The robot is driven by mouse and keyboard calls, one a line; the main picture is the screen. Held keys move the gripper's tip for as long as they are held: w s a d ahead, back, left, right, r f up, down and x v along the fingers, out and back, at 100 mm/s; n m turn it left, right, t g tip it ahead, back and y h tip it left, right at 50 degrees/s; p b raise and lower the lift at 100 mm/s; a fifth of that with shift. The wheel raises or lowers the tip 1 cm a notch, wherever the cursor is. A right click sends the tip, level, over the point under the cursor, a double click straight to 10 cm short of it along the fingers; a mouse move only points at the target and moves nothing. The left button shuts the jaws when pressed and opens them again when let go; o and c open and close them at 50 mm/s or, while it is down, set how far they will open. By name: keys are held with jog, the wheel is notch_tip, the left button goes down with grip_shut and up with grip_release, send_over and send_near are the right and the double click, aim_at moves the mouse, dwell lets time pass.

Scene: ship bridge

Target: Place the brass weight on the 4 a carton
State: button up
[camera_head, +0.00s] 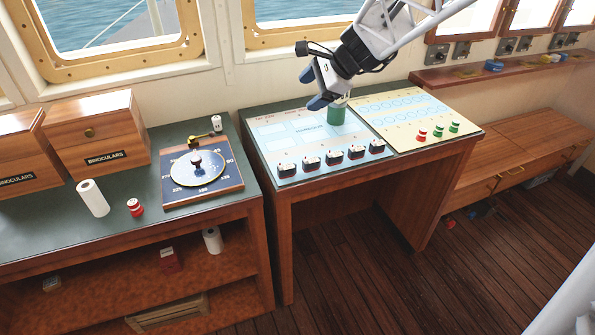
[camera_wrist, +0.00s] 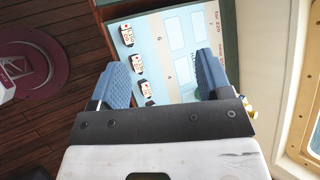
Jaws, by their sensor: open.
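A row of several small black-and-white cartons (camera_head: 334,157) stands along the front edge of the pale blue chart (camera_head: 290,140).
A yellow chart (camera_head: 410,115) with red and green pieces lies to the right. The left counter holds a round dial (camera_head: 197,170), a white roll (camera_head: 92,198) and binocular boxes (camera_head: 97,135). Windows and wall stand close behind.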

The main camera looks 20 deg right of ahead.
jog(key=s+a+f+n+g+h, duration=0.1)
jog(key=s+a+n+h, duration=0.1)
jog(key=s+n, duration=0.3)
jog(key=s+a+f+n+g+h, duration=0.1)
jog(key=s+a+n, duration=0.4)
jog(key=s, duration=0.8)
jog(key=s+a+f+n+g+h, duration=0.1)
jog(key=s+a+f+n+h, duration=0.1)
jog(key=s+n, duration=0.5)
jog(key=s+a+h, duration=0.1)
jog(key=s+a, duration=0.1)
jog(key=s, duration=0.1)
jog(key=shift+f, duration=0.35)
